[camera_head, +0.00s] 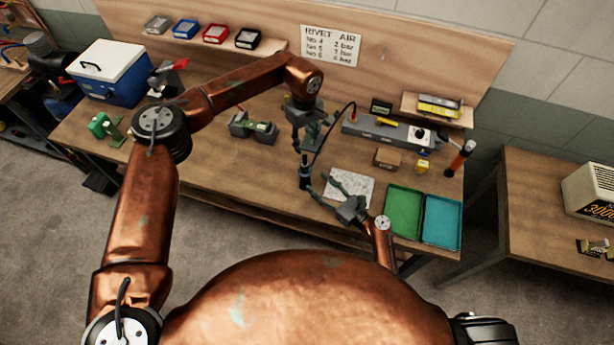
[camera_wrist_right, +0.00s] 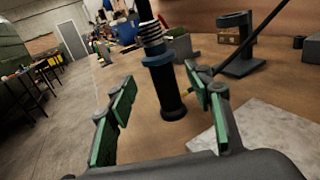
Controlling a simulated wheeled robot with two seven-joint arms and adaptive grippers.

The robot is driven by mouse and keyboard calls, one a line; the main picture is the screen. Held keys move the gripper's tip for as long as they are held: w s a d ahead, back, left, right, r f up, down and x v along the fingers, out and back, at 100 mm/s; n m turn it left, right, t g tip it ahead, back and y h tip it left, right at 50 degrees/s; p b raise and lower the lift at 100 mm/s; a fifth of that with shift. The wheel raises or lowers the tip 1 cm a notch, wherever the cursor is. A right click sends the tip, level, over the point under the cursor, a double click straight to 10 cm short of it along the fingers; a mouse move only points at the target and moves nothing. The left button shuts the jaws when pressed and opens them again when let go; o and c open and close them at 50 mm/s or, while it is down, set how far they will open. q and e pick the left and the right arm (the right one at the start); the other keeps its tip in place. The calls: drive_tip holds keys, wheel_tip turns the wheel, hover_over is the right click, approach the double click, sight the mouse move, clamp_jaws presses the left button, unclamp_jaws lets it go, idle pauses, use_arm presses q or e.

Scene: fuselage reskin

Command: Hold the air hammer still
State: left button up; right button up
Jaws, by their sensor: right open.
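The air hammer (camera_head: 305,174) is a dark, upright tool below my left gripper (camera_head: 303,146). My left gripper comes down from above and appears shut on its upper part, though the grip is small and dark here. In the right wrist view the air hammer (camera_wrist_right: 171,98) shows a coiled spring, a blue collar and a black lower cylinder; its top is cut off. My right gripper (camera_head: 318,186) is open beside the tool's lower end. Its green-padded fingers (camera_wrist_right: 160,84) are spread to either side of the tool in that view, with no contact visible.
A pale speckled sheet (camera_head: 355,187) lies beside my right gripper. Green (camera_head: 403,212) and teal (camera_head: 442,221) trays lie at the right of the bench. A black hose (camera_head: 340,120) curves near the tool. A grey toolbox-like unit (camera_head: 395,133) stands behind. The bench's left middle (camera_head: 195,155) is clear.

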sight(309, 180)
drive_tip(key=f, duration=0.2)
drive_tip(key=shift+w+a+f, duration=0.3)
drive_tip(key=x, duration=0.6)
drive_tip(key=shift+w+a+f, duration=0.1)
drive_tip(key=shift+w+a, duration=0.15)
clamp_jaws()
use_arm(q)
drive_tip(key=shift+c, duration=0.4)
